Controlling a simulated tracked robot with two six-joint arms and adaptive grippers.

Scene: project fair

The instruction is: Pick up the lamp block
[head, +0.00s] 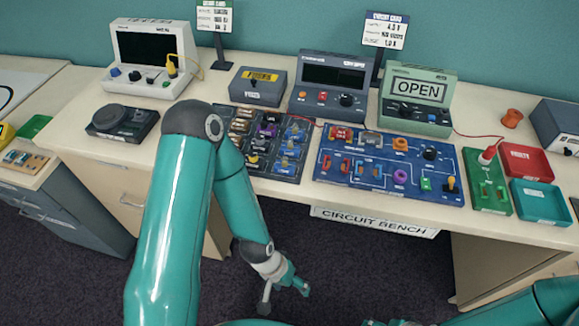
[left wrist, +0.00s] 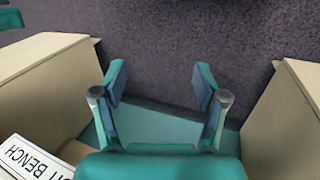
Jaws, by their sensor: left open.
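A dark parts tray (head: 285,172) on the bench holds several small blocks, some blue with pale tops, others brown, purple or yellow. I cannot tell for sure which of them is the lamp block. A blue circuit board (head: 379,190) with coloured parts lies to its right. My left gripper (head: 284,298) is open and empty, low in front of the bench and below its top. In the left wrist view its two fingers (left wrist: 161,82) stand apart with only floor between them. My right arm enters at the lower right, and only slivers of its gripper (head: 388,322) show at the bottom edge.
The bench front carries a "CIRCUIT BENCH" sign (head: 374,222). Behind the boards stand a grey meter (head: 331,84) and a green box reading "OPEN" (head: 416,97). At right are a green board (head: 488,190), a red tray (head: 524,162) and a teal tray (head: 540,202). Dark carpet is clear below.

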